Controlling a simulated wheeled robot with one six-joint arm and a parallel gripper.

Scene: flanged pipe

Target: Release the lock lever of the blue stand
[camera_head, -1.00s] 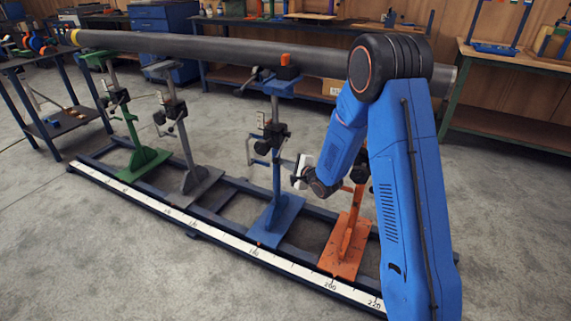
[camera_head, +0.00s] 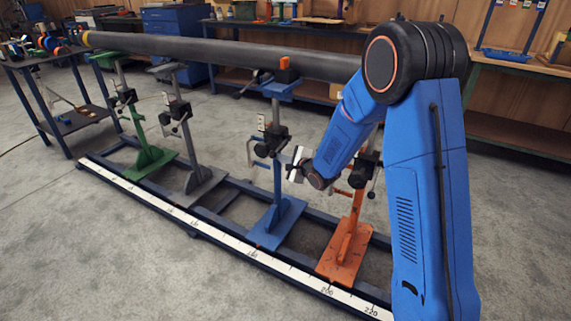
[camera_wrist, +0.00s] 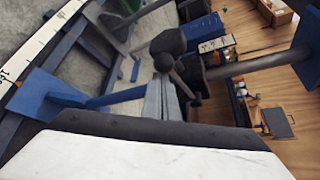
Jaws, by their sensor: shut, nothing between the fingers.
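The blue stand (camera_head: 276,222) is upright on the rail frame, its cradle under the long dark pipe (camera_head: 215,48). A black clamp block with small handles (camera_head: 272,139) sits partway up its post; which handle is the lock lever is hard to tell. My gripper (camera_head: 285,162) is shut and empty, just right of the post, a little below the block. In the wrist view, the grey fingers (camera_wrist: 164,102) point at a dark round-ended knob (camera_wrist: 164,62) close ahead; contact cannot be told. The blue base (camera_wrist: 42,94) lies at left there.
The orange stand (camera_head: 346,250) is close on the right, partly behind my arm. A grey stand (camera_head: 193,180) and a green stand (camera_head: 148,160) are to the left. A white scale strip (camera_head: 215,233) runs along the front rail. Open floor lies in front.

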